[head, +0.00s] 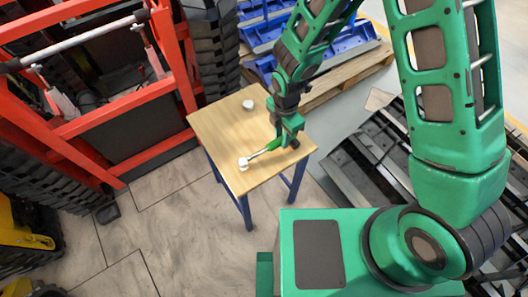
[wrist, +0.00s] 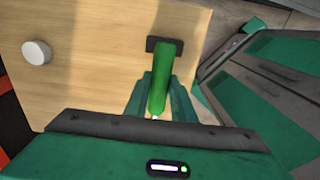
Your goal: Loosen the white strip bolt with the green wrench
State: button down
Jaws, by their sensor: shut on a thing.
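My gripper (head: 284,141) is over the right part of the small wooden table and is shut on the green wrench (head: 271,145). The wrench's green handle (wrist: 160,80) shows between my fingers in the wrist view. In the head view its thin metal shaft runs left and down to a white piece (head: 243,163) near the table's front-left edge, which looks like the white bolt. Whether the wrench's jaw is around it or only beside it I cannot tell. A second white round piece (head: 248,104) stands near the back; a white round piece (wrist: 37,52) shows at left in the wrist view.
The wooden table (head: 215,122) has blue legs and is mostly bare. A dark rectangular piece (wrist: 152,44) lies behind the handle. An orange-red frame (head: 110,120) stands at left, blue parts on a pallet (head: 345,75) behind, and dark metal strips (head: 350,165) at right.

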jog(key=shift+r, duration=3)
